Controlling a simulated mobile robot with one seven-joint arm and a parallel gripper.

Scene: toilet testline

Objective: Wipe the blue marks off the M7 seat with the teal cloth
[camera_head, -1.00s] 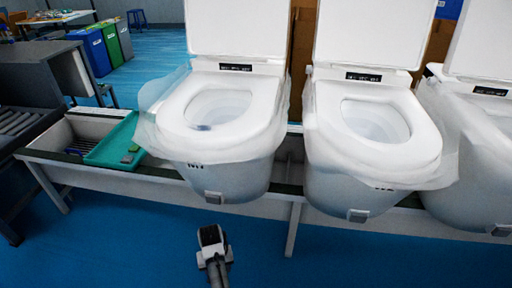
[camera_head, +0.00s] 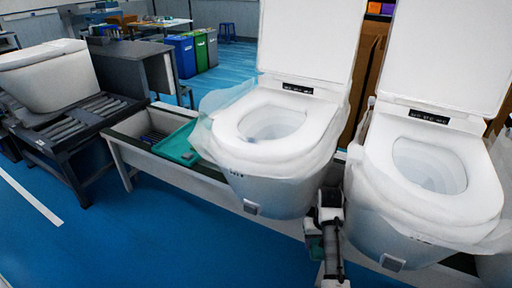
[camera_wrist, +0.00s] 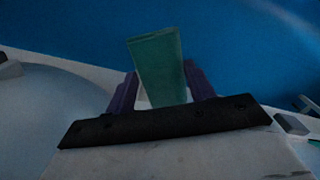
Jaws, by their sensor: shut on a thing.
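The teal cloth (camera_wrist: 157,62) is a stiff-looking flat piece in the wrist view. My gripper (camera_wrist: 160,88) is shut on it between two purple fingers, and the cloth sticks out past them. In the head view, my arm hangs in front of the gap between two white toilets, with a small teal patch (camera_head: 315,248) beside it. The left toilet seat (camera_head: 229,122) and the right toilet seat (camera_head: 483,200) are wrapped in clear film with lids up. I cannot read which is M7. A faint dark spot (camera_head: 249,139) shows inside the left bowl; I see no clear blue marks on the seats.
A teal tray (camera_head: 177,146) lies in the bench trough left of the toilets. Another toilet (camera_head: 45,78) rests on a roller conveyor (camera_head: 95,112) at the far left. Coloured bins (camera_head: 181,56) stand behind. The blue floor in front is clear.

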